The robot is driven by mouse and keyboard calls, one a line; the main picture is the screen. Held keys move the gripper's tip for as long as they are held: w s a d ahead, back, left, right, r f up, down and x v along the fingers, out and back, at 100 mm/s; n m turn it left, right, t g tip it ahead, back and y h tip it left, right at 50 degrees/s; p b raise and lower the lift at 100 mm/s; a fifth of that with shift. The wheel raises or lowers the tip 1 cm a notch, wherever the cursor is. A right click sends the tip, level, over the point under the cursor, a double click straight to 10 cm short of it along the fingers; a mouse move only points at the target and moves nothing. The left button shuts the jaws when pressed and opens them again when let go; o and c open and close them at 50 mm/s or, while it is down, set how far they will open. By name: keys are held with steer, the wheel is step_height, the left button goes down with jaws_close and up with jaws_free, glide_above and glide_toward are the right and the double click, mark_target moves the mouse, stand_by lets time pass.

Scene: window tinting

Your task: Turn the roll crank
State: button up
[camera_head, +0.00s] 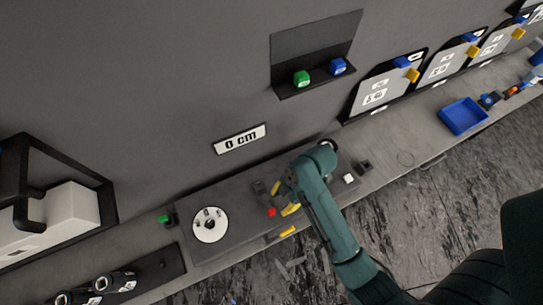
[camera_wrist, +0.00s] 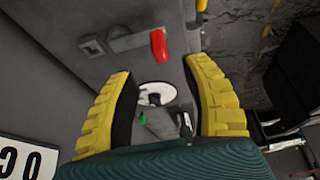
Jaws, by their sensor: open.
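The roll crank shows in the wrist view as a grey crank arm (camera_wrist: 128,41) with a red handle (camera_wrist: 158,44) at its right end. In the head view the red handle (camera_head: 272,212) is small and lies just beside my gripper's yellow fingers. My gripper (camera_head: 283,199) is open, its fingers spread apart with nothing between them. In the wrist view my gripper (camera_wrist: 160,68) has the red handle just beyond its fingertips, roughly centred between them. I cannot tell whether a finger touches the crank.
A white disc (camera_head: 210,224) lies on the grey bench left of my gripper. A "0 cm" sign (camera_head: 239,138) hangs on the wall. A green block (camera_head: 164,219) sits left of the disc. A blue tray (camera_head: 463,116) stands at the right.

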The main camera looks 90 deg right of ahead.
mark_target(274, 210)
steer(key=x, duration=0.9)
steer(key=shift+r, duration=0.1)
steer(key=shift+s, duration=0.1)
jaws_close()
